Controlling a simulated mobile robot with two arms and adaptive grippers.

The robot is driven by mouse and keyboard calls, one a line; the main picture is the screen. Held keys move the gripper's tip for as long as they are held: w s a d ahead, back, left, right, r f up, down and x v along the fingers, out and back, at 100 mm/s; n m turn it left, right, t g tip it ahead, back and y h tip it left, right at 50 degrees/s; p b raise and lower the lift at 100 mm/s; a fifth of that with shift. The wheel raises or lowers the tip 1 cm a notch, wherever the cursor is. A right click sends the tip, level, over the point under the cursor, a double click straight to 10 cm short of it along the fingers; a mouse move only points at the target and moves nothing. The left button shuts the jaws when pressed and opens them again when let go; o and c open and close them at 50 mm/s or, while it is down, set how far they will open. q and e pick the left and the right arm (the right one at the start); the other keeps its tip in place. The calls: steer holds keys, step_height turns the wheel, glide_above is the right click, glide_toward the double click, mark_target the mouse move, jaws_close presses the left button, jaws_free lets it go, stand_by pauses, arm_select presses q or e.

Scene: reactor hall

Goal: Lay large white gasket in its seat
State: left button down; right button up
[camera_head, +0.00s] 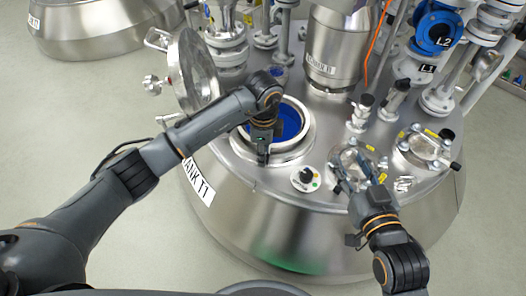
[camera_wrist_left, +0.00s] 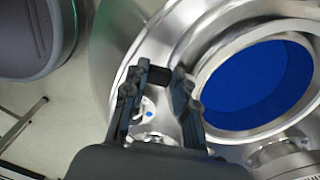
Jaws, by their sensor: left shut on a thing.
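A pale ring (camera_head: 306,145) runs around the round opening of the tank, with blue inside (camera_head: 290,120); I cannot tell whether this ring is the large white gasket or part of the seat. The opening's rim (camera_wrist_left: 207,60) is silver-grey in the left wrist view. My left gripper (camera_head: 263,156) is over the near left side of the opening. In the wrist view its fingers (camera_wrist_left: 158,82) are closed on a small dark block (camera_wrist_left: 159,74), whose nature I cannot tell. My right gripper (camera_head: 359,172) has its fingers apart above a small round flange on the tank top.
The hinged round lid (camera_head: 197,68) stands open left of the opening. A black knob (camera_head: 306,177) sits in front. A clamped port (camera_head: 424,146), valves and pipes crowd the right and back.

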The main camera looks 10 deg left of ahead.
arm_select(q)
steer(key=shift+f+b, duration=0.35)
steer(key=shift+f, duration=0.45)
arm_select(e)
steer(key=shift+w+a+r+t, duration=0.15)
steer(key=shift+r+t, duration=0.25)
steer(key=shift+r, duration=0.25)
steer(key=shift+w+a+r+t, duration=0.1)
steer(key=shift+r+t, duration=0.3)
steer(key=shift+r, duration=0.2)
steer(key=shift+w+a+r+t, duration=0.15)
steer(key=shift+r+t, duration=0.25)
steer(key=shift+r, duration=0.25)
arm_select(q)
steer(key=c, duration=1)
jaws_free()
